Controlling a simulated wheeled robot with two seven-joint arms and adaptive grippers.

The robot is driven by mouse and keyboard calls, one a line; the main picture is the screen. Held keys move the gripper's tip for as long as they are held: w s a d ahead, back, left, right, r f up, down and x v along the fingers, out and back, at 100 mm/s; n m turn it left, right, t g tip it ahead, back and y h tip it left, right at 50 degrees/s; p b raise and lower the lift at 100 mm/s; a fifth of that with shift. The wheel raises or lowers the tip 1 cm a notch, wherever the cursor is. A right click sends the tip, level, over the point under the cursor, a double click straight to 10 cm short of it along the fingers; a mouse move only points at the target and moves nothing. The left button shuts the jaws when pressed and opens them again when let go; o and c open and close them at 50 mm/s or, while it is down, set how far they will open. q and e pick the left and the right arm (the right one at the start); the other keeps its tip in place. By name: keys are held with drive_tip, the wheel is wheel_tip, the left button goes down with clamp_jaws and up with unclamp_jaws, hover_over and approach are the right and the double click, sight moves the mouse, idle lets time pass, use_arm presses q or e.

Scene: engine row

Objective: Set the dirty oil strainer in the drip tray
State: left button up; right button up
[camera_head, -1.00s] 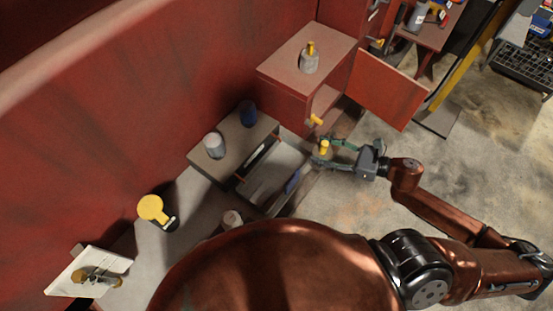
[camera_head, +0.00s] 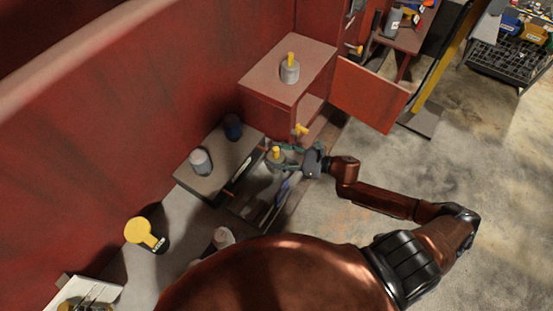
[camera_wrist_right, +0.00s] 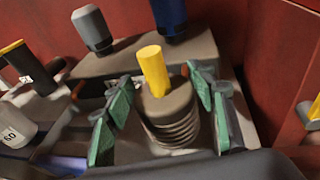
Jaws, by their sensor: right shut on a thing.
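The strainer (camera_head: 276,153) has a grey ribbed round body and a yellow handle on top. My right gripper (camera_head: 285,156) is shut on it, with green-padded fingers on either side of the body. In the right wrist view the strainer (camera_wrist_right: 172,115) hangs upright between the pads. A shallow grey metal tray (camera_head: 246,207), which looks like the drip tray, lies low beside the grey shelf block. The strainer is over or near its far end; I cannot tell the gap beneath it. A similar yellow-handled part (camera_head: 290,72) stands on the red cabinet. My left gripper is not in view.
The grey shelf block (camera_head: 215,178) holds a grey-white bottle (camera_head: 200,162) and a blue one (camera_head: 232,127). An open red cabinet door (camera_head: 368,93) and a yellow-tipped lever (camera_head: 301,129) are close to my right gripper.

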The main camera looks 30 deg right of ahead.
sight(277, 159)
drive_tip(key=shift+f, duration=1.4)
drive_tip(key=o, duration=1.4)
drive_tip(key=shift+f, duration=0.1)
drive_tip(key=v, duration=1.2)
